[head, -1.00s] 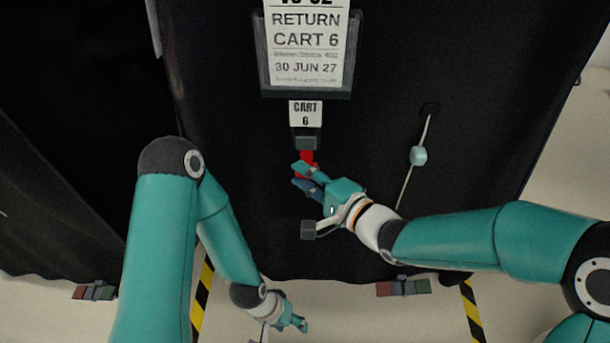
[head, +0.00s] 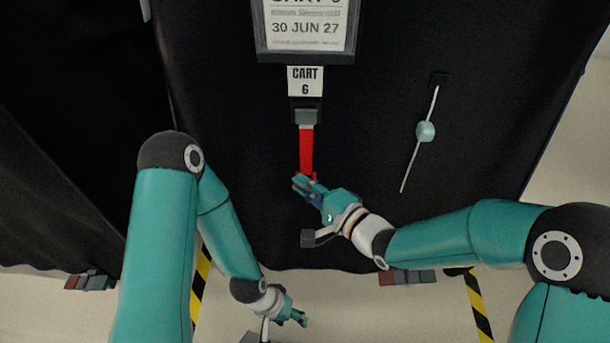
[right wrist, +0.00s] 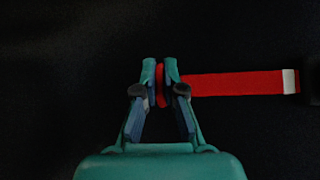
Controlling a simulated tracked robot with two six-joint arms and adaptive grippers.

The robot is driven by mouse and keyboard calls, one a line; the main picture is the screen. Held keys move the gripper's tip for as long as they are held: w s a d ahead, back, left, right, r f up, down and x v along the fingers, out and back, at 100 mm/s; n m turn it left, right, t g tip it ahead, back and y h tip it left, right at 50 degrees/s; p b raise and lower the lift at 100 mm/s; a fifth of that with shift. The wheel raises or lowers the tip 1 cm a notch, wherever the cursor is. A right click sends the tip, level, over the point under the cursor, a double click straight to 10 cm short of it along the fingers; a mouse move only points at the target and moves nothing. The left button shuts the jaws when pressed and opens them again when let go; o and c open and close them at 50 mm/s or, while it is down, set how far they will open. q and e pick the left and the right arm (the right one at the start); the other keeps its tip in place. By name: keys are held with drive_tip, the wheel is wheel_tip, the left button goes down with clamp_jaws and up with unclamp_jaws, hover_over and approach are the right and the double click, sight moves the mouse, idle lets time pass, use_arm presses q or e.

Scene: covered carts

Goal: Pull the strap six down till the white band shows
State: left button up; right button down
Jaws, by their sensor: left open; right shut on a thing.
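The red strap (head: 306,151) hangs straight down from a dark buckle (head: 306,116) below the "CART 6" label (head: 305,81) on a black cover. My right gripper (head: 305,184) is shut on the strap's lower end. In the right wrist view, the gripper (right wrist: 160,82) pinches the red strap (right wrist: 230,84), which runs taut to the right. A white band (right wrist: 290,81) shows across the strap beside the dark buckle at the right edge. My left gripper (head: 298,318) is open and empty, low in front of the cover, away from the strap.
A thin pale rod with a light blue bead (head: 425,131) hangs on the cover right of the strap. A framed sign (head: 305,25) is above the label. Coloured blocks (head: 407,278) lie by the cover's lower edge. Yellow-black tape (head: 479,310) marks the floor.

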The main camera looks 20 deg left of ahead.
use_arm(q)
drive_tip(key=shift+f, duration=0.25)
use_arm(e)
drive_tip(key=shift+s+f, duration=0.1)
drive_tip(key=shift+f, duration=0.75)
drive_tip(key=c, duration=1.2)
unclamp_jaws()
drive_tip(key=shift+c, duration=0.2)
drive_tip(key=shift+r, duration=0.15)
drive_tip(key=shift+d, duration=0.1)
